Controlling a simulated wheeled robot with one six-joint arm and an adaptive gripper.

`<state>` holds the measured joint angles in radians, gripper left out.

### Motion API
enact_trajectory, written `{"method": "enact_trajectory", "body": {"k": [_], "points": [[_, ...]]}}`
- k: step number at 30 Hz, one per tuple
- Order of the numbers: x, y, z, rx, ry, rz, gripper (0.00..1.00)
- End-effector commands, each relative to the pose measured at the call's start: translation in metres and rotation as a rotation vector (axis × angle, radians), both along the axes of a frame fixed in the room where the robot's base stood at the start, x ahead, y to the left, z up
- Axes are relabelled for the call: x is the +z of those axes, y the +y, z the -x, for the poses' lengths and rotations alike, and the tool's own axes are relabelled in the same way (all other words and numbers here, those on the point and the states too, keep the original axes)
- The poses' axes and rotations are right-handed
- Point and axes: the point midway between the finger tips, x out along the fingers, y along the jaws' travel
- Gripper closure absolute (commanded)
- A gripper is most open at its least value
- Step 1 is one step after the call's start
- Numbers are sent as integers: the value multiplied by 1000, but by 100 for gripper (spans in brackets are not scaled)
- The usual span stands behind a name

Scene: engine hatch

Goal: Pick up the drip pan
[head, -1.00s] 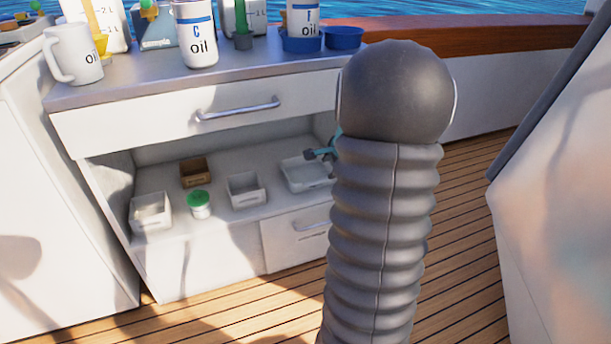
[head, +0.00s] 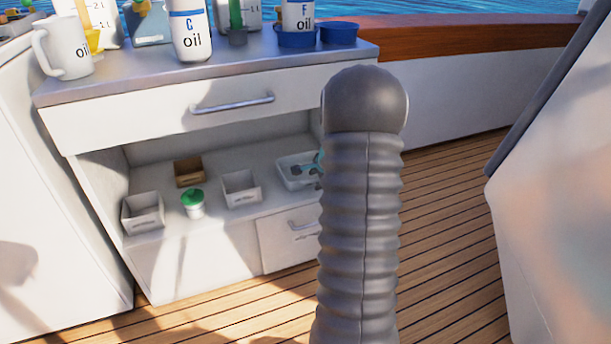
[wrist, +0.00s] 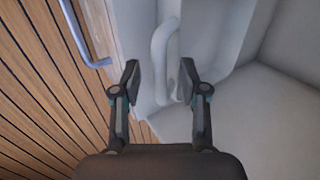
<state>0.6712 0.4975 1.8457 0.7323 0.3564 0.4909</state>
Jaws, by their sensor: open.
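My gripper (head: 304,171) is over the tray, with dark fingers and teal parts partly behind my arm. In the wrist view my gripper (wrist: 160,82) is open, its two fingertips apart. A pale looped handle or rim (wrist: 160,45) lies just beyond and between the fingertips. I cannot tell whether the fingers touch it.
On the shelf stand a white bin (head: 241,189), another white bin (head: 143,214), a green-lidded jar (head: 193,204) and a brown box (head: 188,171). A drawer handle (head: 235,103) projects above the shelf. Oil containers, a mug (head: 66,48) and blue bowls (head: 339,33) crowd the countertop.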

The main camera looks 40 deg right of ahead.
Motion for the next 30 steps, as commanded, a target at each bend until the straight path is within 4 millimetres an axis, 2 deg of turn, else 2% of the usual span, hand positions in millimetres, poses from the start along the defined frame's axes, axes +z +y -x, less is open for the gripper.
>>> {"method": "enact_trajectory", "body": {"k": [2,9,10,12,15,26,30], "points": [[-8,-1,-4,-1,0,-1,57],[-9,-2,-6,-1,-1,1,57],[-9,-2,-6,-1,-1,1,62],[-9,-1,-6,-1,-1,1,79],[-9,-1,-6,-1,-1,1,100],[-6,-2,-6,-1,-2,1,100],[9,-2,-6,0,-3,2,100]]}}
